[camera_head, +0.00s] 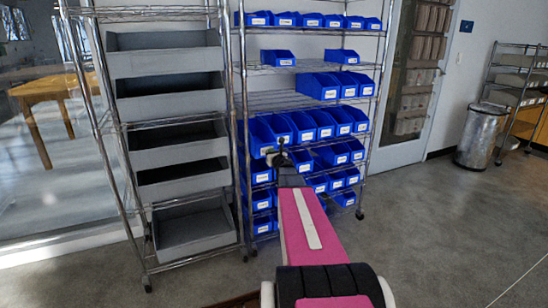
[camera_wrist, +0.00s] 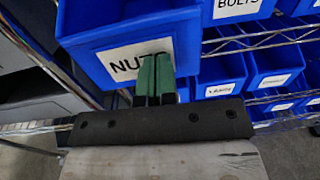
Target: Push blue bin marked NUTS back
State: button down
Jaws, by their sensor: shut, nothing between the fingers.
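The blue bin marked NUTS (camera_wrist: 95,32) fills the upper left of the wrist view. In the head view, my gripper (camera_head: 280,152) is at the left end of a wire shelf, in front of the leftmost large blue bin (camera_head: 261,134), which appears to be this one.
The bin marked BOLTS (camera_wrist: 235,10) is right of NUTS. More blue bins (camera_wrist: 220,75) sit on the shelf below. The wire rack (camera_head: 238,150) has a metal post near my gripper. Grey bins (camera_head: 170,65) stand on the left rack.

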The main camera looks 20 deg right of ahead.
jog(key=w, duration=0.9)
jog(key=shift+d, duration=0.15)
jog(key=shift+s, duration=0.15)
